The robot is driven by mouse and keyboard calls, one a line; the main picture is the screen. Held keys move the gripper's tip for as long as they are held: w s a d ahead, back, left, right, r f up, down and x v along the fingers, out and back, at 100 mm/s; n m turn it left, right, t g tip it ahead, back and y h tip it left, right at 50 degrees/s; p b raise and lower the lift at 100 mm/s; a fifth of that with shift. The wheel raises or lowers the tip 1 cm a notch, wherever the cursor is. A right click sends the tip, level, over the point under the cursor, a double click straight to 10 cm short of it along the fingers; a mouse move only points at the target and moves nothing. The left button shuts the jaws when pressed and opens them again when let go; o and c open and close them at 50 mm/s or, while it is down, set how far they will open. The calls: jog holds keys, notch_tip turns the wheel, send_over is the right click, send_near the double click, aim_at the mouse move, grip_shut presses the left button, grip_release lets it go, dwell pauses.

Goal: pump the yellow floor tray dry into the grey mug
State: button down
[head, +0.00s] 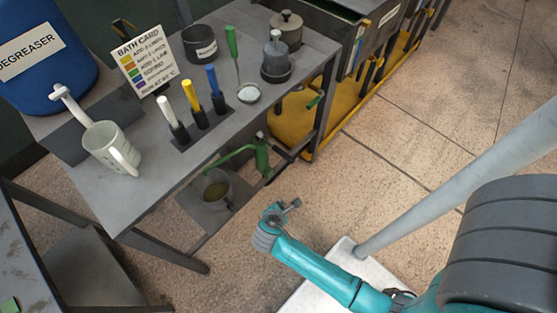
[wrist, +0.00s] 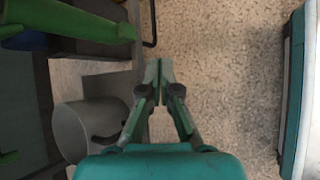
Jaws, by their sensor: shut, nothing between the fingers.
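The yellow floor tray (head: 312,143) lies on the floor under a dark tank at the top. I cannot tell its liquid level. A green hand pump (head: 262,156) stands by the table's lower right edge, its spout reaching left above the grey mug (head: 227,198). The mug is upright on a low shelf and holds dull greenish liquid. In the wrist view the mug (wrist: 72,132) shows at lower left, a green pump part (wrist: 95,24) at upper left. My gripper (head: 291,205) is shut and empty, right of and apart from the pump and mug; its fingertips (wrist: 160,70) meet in the wrist view.
A blue degreaser drum (head: 45,55) has a white spout above a pale mug (head: 104,150) on the table. The table also holds a bath card (head: 143,62), coloured pegs, a dark pot (head: 200,44), a ladle and lidded pots.

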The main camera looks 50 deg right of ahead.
aim_at(278, 153)
jog(key=w+r+n+g+h, duration=0.2)
jog(key=w+r+g+h, duration=0.2)
jog(key=w+r, duration=0.5)
jog(key=w+x, duration=0.1)
jog(key=x, duration=1)
jog(key=shift+d+r, duration=0.25)
jog(key=shift+r, duration=0.65)
jog(key=shift+d+r, duration=0.3)
jog(key=shift+r, duration=0.6)
jog(key=shift+n+g+h, duration=0.3)
jog(key=shift+n+g, duration=0.1)
jog(key=shift+n, duration=0.1)
jog(key=shift+w+r, duration=0.2)
jog(key=shift+r, duration=2.1)
